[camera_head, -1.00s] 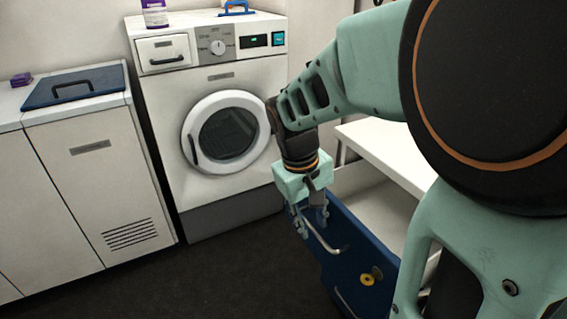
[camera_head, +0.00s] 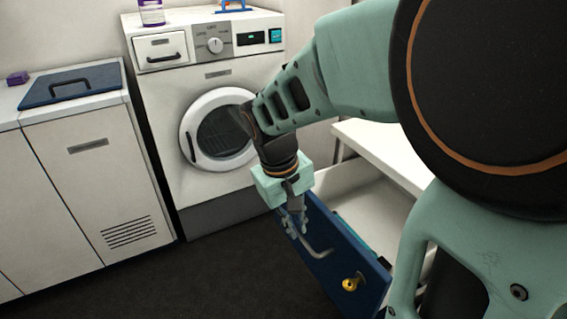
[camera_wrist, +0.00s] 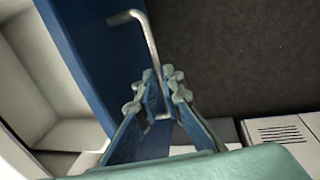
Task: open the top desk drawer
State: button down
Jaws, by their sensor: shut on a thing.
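The top desk drawer has a blue front (camera_head: 340,258) with a pale bar handle (camera_head: 318,248) and a yellow round lock (camera_head: 351,284). The drawer stands pulled out from the white desk (camera_head: 385,150), and its pale inside shows behind the front. My gripper (camera_head: 293,226) is shut on the handle near its far end. In the wrist view the fingers of my gripper (camera_wrist: 160,88) close around the handle bar (camera_wrist: 150,42), beside the blue front (camera_wrist: 92,60). The drawer's pale inside (camera_wrist: 50,90) is at the left there.
A white washing machine (camera_head: 170,180) with a round door stands behind my gripper. A white cabinet (camera_head: 95,185) with a blue lid is at the left. The dark floor (camera_head: 215,275) in front is clear.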

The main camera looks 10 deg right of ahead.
jog(key=s+a+p, duration=0.1)
jog(key=s+a, duration=0.3)
jog(key=a, duration=0.7)
jog(key=c, duration=2)
grip_release()
jog(key=shift+d, duration=0.1)
jog(key=shift+c, duration=0.2)
notch_tip(320, 180, up, 7)
jog(key=a, duration=0.1)
jog(key=shift+s+a+r, duration=0.2)
